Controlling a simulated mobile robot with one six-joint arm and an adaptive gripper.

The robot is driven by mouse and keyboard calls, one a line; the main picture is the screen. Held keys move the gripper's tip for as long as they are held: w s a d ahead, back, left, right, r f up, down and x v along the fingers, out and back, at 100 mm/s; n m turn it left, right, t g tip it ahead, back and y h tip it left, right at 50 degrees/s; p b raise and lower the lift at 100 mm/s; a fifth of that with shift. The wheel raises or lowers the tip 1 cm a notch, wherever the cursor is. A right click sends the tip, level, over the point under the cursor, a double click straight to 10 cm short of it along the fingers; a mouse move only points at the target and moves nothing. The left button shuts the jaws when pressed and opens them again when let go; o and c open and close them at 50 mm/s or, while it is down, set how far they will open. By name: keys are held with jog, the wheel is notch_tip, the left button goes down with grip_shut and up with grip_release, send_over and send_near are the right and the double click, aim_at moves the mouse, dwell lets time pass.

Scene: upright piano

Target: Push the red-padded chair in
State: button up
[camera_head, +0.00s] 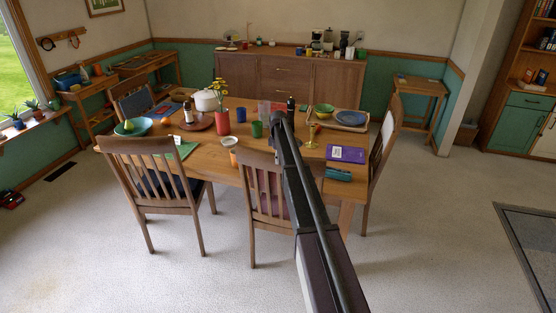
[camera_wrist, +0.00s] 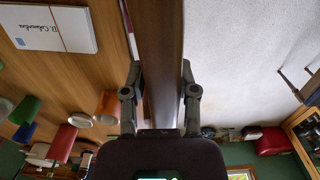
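The chair with the dark red pad (camera_head: 265,201) stands at the near long side of the wooden table (camera_head: 221,151). Its slatted back faces me and its seat is partly hidden by my arm. In the wrist view a dark brown wooden bar (camera_wrist: 162,65), seemingly part of this chair's back, runs between the two fingers of my gripper (camera_wrist: 161,85). The fingers lie close along both sides of the bar; whether they press on it I cannot tell.
A chair with a dark blue pad (camera_head: 153,187) stands left of the red-padded one. Another chair (camera_head: 384,140) stands at the table's right end. The tabletop holds a red vase (camera_head: 222,122), a purple book (camera_head: 346,154) and several dishes.

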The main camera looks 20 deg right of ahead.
jog(key=o, duration=0.4)
jog(key=shift+w+d, duration=0.25)
jog(key=shift+w, duration=0.05)
jog(key=shift+s+a, duration=0.1)
jog(key=shift+s+a, duration=0.1)
jog(key=shift+s, duration=0.05)
jog(key=s+a, duration=0.7)
jog(key=s, duration=0.3)
jog(key=s+a, duration=0.7)
jog(key=s, duration=0.2)
notch_tip(320, 180, up, 14)
jog(key=s+a+p, duration=0.1)
jog(key=s+p, duration=0.1)
jog(key=p, duration=1.1)
jog(key=shift+a+f+p, duration=0.15)
jog(key=shift+f+p, duration=0.1)
jog(key=shift+p, duration=0.05)
